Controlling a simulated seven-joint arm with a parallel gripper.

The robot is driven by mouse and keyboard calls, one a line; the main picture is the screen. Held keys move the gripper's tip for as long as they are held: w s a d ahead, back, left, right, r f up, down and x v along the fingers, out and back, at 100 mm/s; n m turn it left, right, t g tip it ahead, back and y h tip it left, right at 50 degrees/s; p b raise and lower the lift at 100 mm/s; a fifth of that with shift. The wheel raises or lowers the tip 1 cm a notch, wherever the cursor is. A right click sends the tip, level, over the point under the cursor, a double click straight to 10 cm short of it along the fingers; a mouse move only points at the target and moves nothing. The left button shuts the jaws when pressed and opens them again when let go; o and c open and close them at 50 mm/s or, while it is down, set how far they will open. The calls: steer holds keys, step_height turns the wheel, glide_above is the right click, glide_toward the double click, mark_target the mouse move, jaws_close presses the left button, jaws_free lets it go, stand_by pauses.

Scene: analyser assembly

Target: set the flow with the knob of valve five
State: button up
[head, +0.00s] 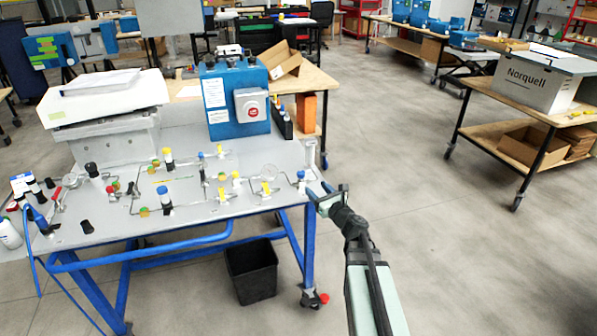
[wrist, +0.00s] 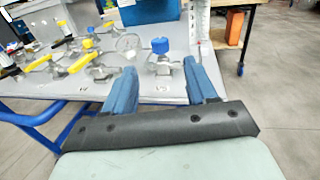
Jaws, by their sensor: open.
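My gripper (head: 325,194) is at the right edge of the grey panel table, its jaws open and empty. In the wrist view its two blue fingers (wrist: 160,78) stand apart. A small valve with a blue knob (wrist: 160,46) appears beyond and between the fingertips, apart from them; in the head view the blue knob (head: 301,174) is just left of my gripper. Several valves with yellow handles (wrist: 82,62) stand to its left.
A clear upright tube (head: 310,154) stands at the panel's right edge, close to my gripper. A blue box with a red button (head: 221,118) is behind the valves. A black bin (head: 252,270) stands under the table.

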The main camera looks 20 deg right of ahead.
mark_target(299, 171)
steer(key=w+a, duration=0.1)
steer(key=w, duration=0.3)
steer(key=w+a, duration=0.1)
steer(key=w, duration=0.8)
steer(key=shift+w+a, duration=0.25)
steer(key=shift+a, duration=0.15)
steer(key=c, duration=1)
steer(key=shift+o, duration=0.2)
steer(key=shift+y, duration=0.5)
